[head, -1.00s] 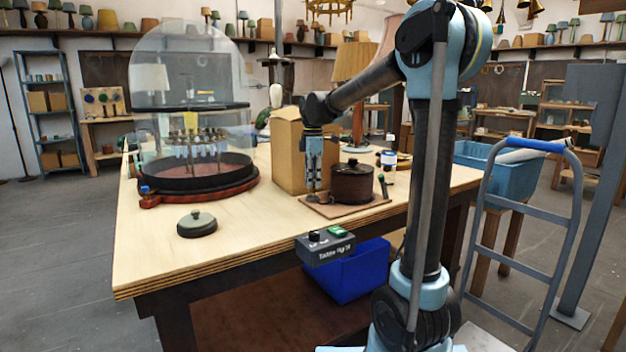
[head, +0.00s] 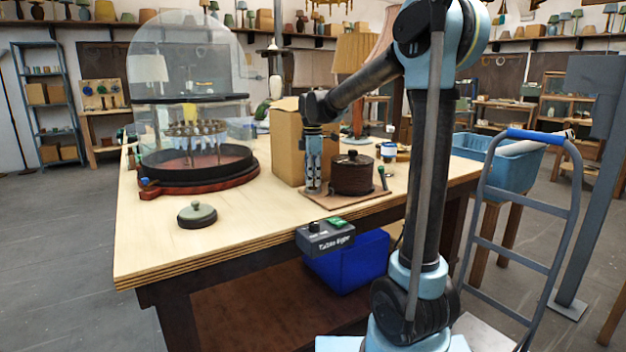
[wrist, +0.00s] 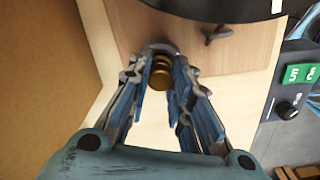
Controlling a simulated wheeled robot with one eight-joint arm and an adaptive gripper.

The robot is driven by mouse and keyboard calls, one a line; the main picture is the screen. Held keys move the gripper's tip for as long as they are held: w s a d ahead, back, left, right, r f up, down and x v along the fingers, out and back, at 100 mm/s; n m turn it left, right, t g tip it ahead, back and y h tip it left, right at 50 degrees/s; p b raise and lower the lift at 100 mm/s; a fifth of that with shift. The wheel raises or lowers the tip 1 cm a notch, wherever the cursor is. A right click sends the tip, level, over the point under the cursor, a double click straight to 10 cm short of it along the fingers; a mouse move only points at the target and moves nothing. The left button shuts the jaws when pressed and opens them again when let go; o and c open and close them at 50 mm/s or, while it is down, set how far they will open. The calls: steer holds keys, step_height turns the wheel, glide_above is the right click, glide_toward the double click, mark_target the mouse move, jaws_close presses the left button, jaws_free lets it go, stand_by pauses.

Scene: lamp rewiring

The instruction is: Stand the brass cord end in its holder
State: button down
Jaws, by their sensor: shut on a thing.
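My gripper (head: 313,190) points straight down at the left part of a small wooden board on the workbench. In the wrist view my gripper (wrist: 160,62) is shut on the brass cord end (wrist: 160,74), a ringed, gold-coloured piece between the fingertips. A grey rounded rim shows just beyond it at the tips; I cannot tell whether that is the holder or part of the fingers. The lower end of the cord end is hidden, so I cannot tell whether it touches anything. In the head view the fingers hide the cord end.
A dark lidded pot (head: 352,174) stands close right of my gripper on the board (head: 345,200). A cardboard box (head: 287,150) stands close on the left. A glass dome (head: 185,60) and a grey-green lid (head: 197,215) are farther left. A control box (head: 325,238) sits at the bench's front edge.

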steer(key=shift+f, duration=0.45)
stand_by(0.4)
steer(key=c, duration=1.4)
jaws_free()
steer(key=shift+o, duration=0.2)
steer(key=shift+r, duration=3.55)
